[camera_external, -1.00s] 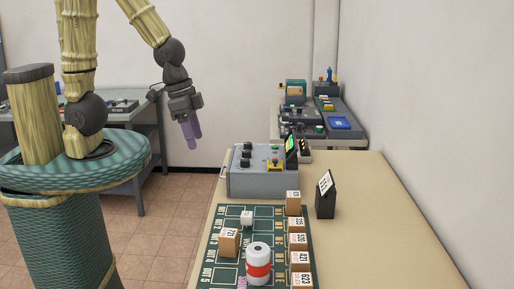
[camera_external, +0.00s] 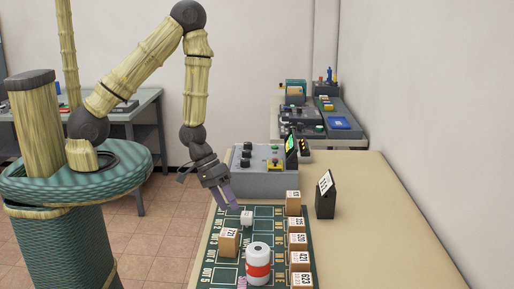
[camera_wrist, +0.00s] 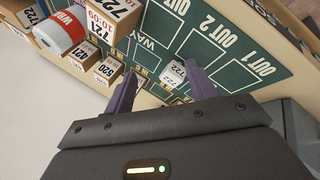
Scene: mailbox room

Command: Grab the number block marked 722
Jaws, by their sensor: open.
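My gripper (camera_external: 229,204) is open and empty, just above and to the left of the block in the external view. Its two purple fingers (camera_wrist: 160,70) are spread apart in the wrist view. I cannot tell the exact height gap to the block.
A brown box (camera_external: 229,245) stands close to the block, with a white-and-red roll (camera_external: 258,263) beside it. Several numbered brown boxes (camera_external: 298,242) line the board's right edge. A grey control console (camera_external: 262,181) stands behind, and a black sign (camera_external: 325,197) at right. The table's right side is clear.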

